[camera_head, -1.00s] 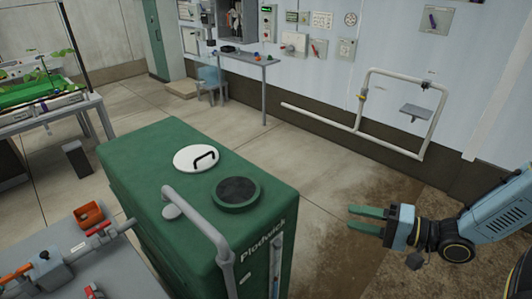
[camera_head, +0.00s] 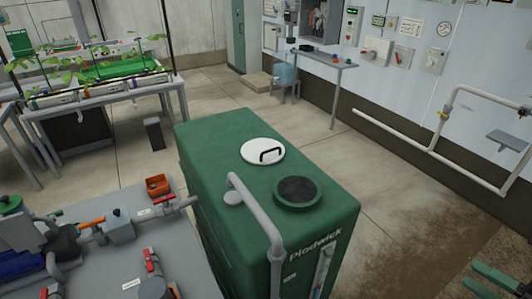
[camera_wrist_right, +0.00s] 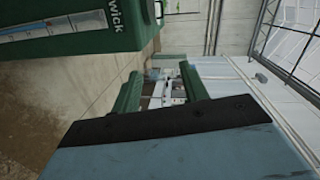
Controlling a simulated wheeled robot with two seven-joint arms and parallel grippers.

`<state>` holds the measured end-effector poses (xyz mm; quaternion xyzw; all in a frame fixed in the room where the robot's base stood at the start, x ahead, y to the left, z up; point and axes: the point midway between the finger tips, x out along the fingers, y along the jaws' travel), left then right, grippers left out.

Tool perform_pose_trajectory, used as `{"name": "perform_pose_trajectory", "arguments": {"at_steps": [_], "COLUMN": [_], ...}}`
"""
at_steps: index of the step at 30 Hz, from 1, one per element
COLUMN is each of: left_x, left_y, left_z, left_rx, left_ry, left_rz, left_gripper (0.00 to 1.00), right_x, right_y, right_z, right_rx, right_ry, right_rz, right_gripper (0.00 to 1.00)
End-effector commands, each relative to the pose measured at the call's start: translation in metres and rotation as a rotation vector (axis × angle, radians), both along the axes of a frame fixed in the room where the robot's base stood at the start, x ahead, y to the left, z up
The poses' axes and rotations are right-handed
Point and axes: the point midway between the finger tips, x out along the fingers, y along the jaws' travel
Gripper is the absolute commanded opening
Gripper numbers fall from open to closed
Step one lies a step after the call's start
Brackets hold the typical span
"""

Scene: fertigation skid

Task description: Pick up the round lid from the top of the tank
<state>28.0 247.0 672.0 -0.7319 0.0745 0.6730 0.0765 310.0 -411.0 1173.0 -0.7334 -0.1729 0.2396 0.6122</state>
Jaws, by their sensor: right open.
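The round white lid (camera_head: 262,151) with a black bar handle lies flat on top of the green tank (camera_head: 225,150). Beside it on the tank top is a round opening or cap (camera_head: 297,192) with a green rim and dark middle; I cannot tell which. My right gripper (camera_head: 492,281) shows at the lower right edge of the head view, open and empty, well to the right of the tank and lid. In the right wrist view its green fingers (camera_wrist_right: 158,92) stand apart with nothing between them, and the tank (camera_wrist_right: 70,35) is at upper left. My left gripper is not seen.
A grey pipe (camera_head: 258,215) rises beside the tank and bends over its top near the lid. A grey bench (camera_head: 185,245) with pipes and valves stands left of the tank. White wall piping (camera_head: 400,145) runs at right. The floor between tank and wall is clear.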

Motion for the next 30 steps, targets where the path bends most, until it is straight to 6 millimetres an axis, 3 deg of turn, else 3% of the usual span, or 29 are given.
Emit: {"name": "perform_pose_trajectory", "arguments": {"at_steps": [8,11,14,16,20,26,30], "left_x": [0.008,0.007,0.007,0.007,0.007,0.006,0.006], "left_y": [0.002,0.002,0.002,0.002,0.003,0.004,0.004], "left_z": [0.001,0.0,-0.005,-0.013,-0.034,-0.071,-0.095], "left_rx": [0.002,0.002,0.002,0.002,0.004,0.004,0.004], "left_ry": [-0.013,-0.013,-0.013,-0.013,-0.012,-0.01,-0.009], "left_rz": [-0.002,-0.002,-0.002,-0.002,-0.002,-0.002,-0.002], "left_gripper": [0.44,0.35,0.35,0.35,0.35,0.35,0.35], "right_x": [0.0,0.0,0.0,0.0,-0.002,-0.021,-0.053], "right_y": [0.0,0.0,-0.005,-0.013,-0.037,-0.075,-0.083], "right_z": [0.0,-0.001,-0.014,-0.035,-0.102,-0.242,-0.351], "right_rx": [0.0,-0.003,-0.041,-0.106,-0.318,-0.741,-1.001], "right_ry": [0.0,-0.001,-0.017,-0.043,-0.096,-0.079,0.033], "right_rz": [0.0,-0.001,-0.006,-0.014,-0.043,-0.082,-0.061], "right_gripper": [0.44,0.44,0.44,0.44,0.44,0.44,0.44]}}
